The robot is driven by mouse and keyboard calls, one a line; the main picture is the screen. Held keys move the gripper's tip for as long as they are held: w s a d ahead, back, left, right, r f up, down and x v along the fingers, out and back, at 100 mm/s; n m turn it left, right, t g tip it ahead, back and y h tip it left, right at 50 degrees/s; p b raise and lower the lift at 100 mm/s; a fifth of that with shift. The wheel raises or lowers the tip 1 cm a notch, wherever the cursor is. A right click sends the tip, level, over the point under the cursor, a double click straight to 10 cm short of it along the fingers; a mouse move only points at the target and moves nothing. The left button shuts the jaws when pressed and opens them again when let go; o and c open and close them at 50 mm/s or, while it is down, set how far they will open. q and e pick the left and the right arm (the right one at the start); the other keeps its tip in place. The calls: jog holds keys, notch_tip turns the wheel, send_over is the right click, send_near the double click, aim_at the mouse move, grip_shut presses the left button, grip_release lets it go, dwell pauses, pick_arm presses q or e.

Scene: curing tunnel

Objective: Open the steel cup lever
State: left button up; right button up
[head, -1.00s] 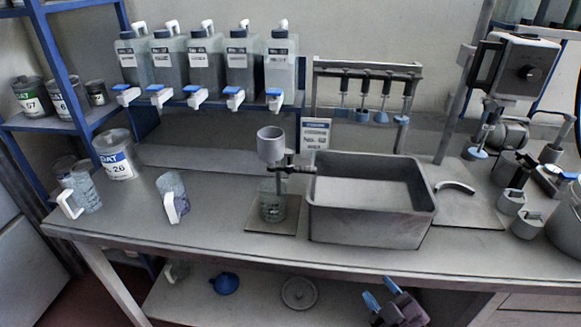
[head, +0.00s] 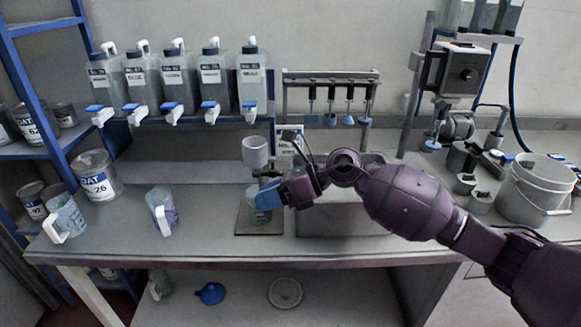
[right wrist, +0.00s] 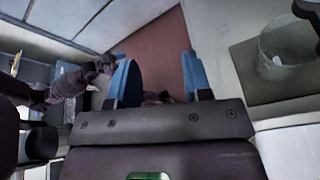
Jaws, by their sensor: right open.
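The steel cup (head: 256,152) is a grey cup held upright on a stand in the head view. The dark lever and clamp (head: 267,173) are just below it, partly hidden by my gripper. A clear beaker (head: 258,214) stands beneath on the stand's base plate (head: 245,231); a clear beaker also shows in the right wrist view (right wrist: 286,52). My right gripper (head: 268,196) is in front of the stand, just below the lever, with nothing visible in it. Its blue fingers are apart in the right wrist view (right wrist: 160,80). Contact with the lever cannot be told.
A grey basin (head: 340,226) is right of the stand, partly under my right arm. A clear jug (head: 161,209) stands to the left. Several dispenser bottles (head: 175,78) are behind. A white bucket (head: 533,190) is at the right. Bench between jug and stand is clear.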

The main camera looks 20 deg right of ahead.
aim_at(274, 173)
jog(key=w+d+r+n+h, duration=0.4)
jog(key=w+d+r+h, duration=0.4)
jog(key=d+h, duration=0.3)
jog(key=shift+t+y, duration=0.3)
jog(key=shift+y, duration=0.3)
jog(key=x, duration=0.7)
jog(key=d+x, duration=0.1)
jog(key=x, duration=0.2)
jog(key=shift+a+f, duration=0.1)
jog(key=shift+f, duration=0.25)
jog(key=shift+n, duration=0.3)
grip_shut()
